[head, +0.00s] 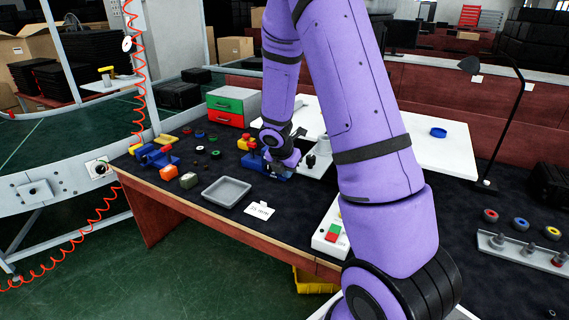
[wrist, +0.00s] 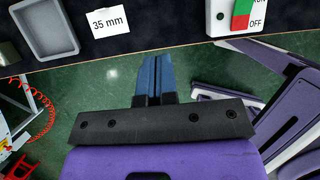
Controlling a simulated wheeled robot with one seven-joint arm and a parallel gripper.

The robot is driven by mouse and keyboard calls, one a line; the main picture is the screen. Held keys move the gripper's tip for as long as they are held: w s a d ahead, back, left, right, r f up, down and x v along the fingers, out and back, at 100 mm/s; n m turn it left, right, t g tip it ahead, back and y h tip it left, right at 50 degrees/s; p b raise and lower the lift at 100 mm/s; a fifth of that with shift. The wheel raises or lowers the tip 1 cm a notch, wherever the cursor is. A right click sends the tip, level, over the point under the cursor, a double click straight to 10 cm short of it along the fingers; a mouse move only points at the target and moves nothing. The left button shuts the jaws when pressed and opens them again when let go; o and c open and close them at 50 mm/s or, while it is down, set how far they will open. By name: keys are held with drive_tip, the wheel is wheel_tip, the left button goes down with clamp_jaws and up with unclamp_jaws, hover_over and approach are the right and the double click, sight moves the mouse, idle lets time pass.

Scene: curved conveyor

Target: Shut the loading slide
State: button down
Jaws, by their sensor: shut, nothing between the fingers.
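My gripper (head: 288,160) is at the end of my purple arm in the head view, in front of the blue piece with red tops (head: 252,154). In the wrist view, its blue fingers (wrist: 153,76) are together and empty, seen against the green floor in front of the table edge. I cannot pick out the loading slide for certain. A white plate with a dark round fitting (head: 311,161) shows just right of my gripper, partly hidden by my arm.
A grey tray (head: 227,192), the 35 mm card (head: 259,210) and a white ON/OFF switch box (head: 325,240) lie along the front edge. A red-and-green drawer box (head: 228,106) stands behind. A black lamp (head: 506,110) and a grey peg rack (head: 520,250) are right.

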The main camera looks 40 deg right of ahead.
drive_tip(key=shift+w+d+f, duration=0.3)
drive_tip(key=shift+d+f, duration=0.1)
drive_tip(key=shift+d, duration=0.35)
drive_tip(key=shift+w+d+f, duration=0.35)
drive_tip(key=shift+d, duration=0.45)
drive_tip(key=shift+w+d+f, duration=0.3)
drive_tip(key=shift+d+f, duration=0.1)
drive_tip(key=shift+d, duration=0.35)
drive_tip(key=shift+d, duration=0.1)
drive_tip(key=w+d, duration=0.3)
drive_tip(key=d, duration=0.4)
drive_tip(key=w+d, duration=0.2)
drive_tip(key=d, duration=0.5)
drive_tip(key=w+d, duration=0.3)
drive_tip(key=d, duration=0.3)
drive_tip(key=shift+w+d, duration=0.3)
drive_tip(key=shift+d, duration=0.1)
drive_tip(key=shift+a, duration=0.1)
